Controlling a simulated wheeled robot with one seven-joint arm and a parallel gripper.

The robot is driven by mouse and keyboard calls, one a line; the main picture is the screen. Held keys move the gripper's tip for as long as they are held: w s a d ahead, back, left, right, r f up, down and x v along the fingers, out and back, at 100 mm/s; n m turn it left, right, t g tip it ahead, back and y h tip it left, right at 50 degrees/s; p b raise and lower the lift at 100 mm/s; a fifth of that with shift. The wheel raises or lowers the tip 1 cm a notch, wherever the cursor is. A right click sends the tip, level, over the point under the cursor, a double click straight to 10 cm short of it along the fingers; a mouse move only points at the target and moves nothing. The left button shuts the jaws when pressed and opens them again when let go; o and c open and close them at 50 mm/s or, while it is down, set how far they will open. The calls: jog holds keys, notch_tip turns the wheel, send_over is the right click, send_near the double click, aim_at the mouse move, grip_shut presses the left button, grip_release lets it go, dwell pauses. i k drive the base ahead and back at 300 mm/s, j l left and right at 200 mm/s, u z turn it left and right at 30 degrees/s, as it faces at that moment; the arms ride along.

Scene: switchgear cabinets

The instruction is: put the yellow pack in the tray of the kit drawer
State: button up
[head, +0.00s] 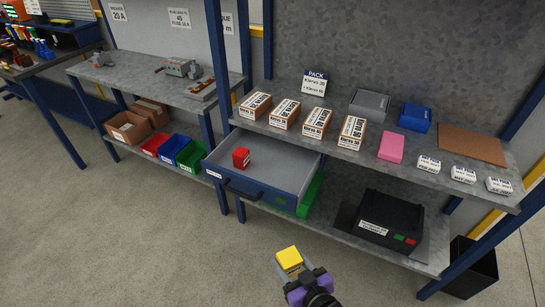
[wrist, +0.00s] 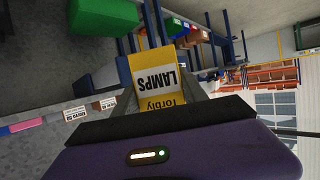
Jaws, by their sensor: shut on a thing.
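The yellow pack (head: 289,257) is held in my gripper (head: 291,268), which is shut on it, in front of the shelving and above the floor. In the wrist view the yellow pack (wrist: 160,82) sits between the fingers, with a label reading LAMPS. The kit drawer (head: 262,174) is pulled open under the right bench, up and to the left of my gripper. A red pack (head: 241,157) stands inside it. The pack is outside the drawer, apart from it. I cannot make out a separate tray edge inside the drawer.
The bench top above the drawer holds several brown boxes (head: 284,114), a pink block (head: 391,147) and small white packs (head: 463,175). A black machine (head: 390,219) stands on the lower shelf. A dark bin (head: 470,268) is on the floor at right. Floor left of my gripper is clear.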

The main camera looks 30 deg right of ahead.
aim_at(271, 182)
jog(key=i+l, duration=0.15)
jog(key=l, duration=0.2)
jog(key=i+l, duration=0.2)
jog(key=l, duration=0.2)
jog(key=i+l, duration=0.15)
jog(key=l, duration=0.2)
jog(key=i+l, duration=0.2)
jog(key=l, duration=0.15)
jog(key=u, duration=0.05)
